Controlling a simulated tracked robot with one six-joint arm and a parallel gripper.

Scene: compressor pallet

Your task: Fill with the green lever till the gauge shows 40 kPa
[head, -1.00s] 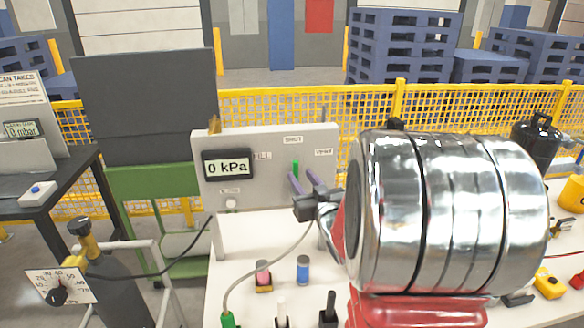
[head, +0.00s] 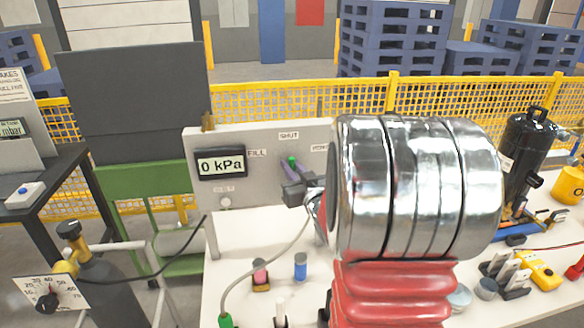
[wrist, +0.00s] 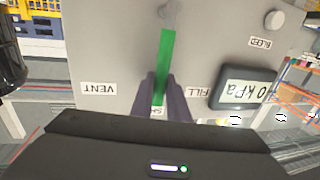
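The green lever (wrist: 167,65) hangs on the grey panel (head: 258,150), its free end pointing at the SHUT label (wrist: 157,110). The wrist view is upside down, with FILL (wrist: 198,91) to the right and VENT (wrist: 98,89) to the left. My gripper (wrist: 166,88) has its two purple fingers on either side of the lever's end. They look open around it; whether they touch it is unclear. In the head view, my gripper (head: 293,170) partly hides the lever, and only its green tip shows. The gauge (head: 221,164) reads 0 kPa.
A round knob (head: 225,202) sits below the gauge. A hose runs over the white table (head: 240,270), with small pink and blue items (head: 300,266) standing on it. A gas cylinder with a dial (head: 47,300) stands left. My arm blocks the panel's right side.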

